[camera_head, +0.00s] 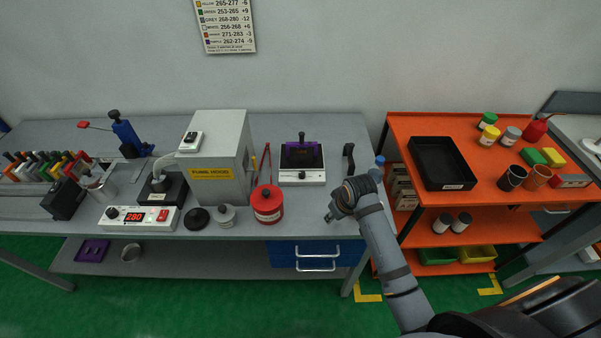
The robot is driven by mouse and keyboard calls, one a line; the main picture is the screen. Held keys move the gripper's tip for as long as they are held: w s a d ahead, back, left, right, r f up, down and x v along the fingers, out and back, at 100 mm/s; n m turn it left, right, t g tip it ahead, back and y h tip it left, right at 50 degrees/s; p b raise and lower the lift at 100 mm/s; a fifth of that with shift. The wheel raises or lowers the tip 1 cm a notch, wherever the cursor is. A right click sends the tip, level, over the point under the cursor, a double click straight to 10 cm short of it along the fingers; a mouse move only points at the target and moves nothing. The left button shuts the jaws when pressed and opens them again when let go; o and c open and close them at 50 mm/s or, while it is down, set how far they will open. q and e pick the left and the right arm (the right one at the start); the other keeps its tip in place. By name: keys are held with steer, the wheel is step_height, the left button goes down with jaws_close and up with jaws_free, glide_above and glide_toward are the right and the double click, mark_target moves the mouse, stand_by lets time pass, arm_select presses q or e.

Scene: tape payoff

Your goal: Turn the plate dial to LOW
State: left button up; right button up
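A hot plate with a white base (289,177) and a dark top stands at the back right of the grey bench. A purple piece (290,160) with a dark upright knob sits on its top. A small dark mark, perhaps the dial (302,175), shows on the white front; its setting is too small to read. My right gripper (330,217) is near the bench's front right edge, in front of and to the right of the hot plate, apart from it. Its fingers are too small to judge. My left gripper is not in view.
A red canister (267,203) stands left of my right gripper. A white control box (139,217) reads 280. The fume hood (216,155) stands left of the hot plate. An orange cart (400,128) with a black tray (417,141) stands right.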

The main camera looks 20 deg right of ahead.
steer(key=w+a+r+n+y, duration=0.15)
steer(key=w+r, duration=0.35)
steer(key=w, duration=0.5)
steer(key=n, duration=0.1)
glide_toward(302, 173)
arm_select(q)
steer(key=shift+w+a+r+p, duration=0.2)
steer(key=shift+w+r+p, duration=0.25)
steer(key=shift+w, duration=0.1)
arm_select(e)
steer(key=x, duration=0.8)
steer(key=shift+w+f, duration=0.1)
steer(key=shift+f, duration=0.15)
steer(key=shift+c, duration=0.4)
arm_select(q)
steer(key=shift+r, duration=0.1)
arm_select(e)
jaws_close()
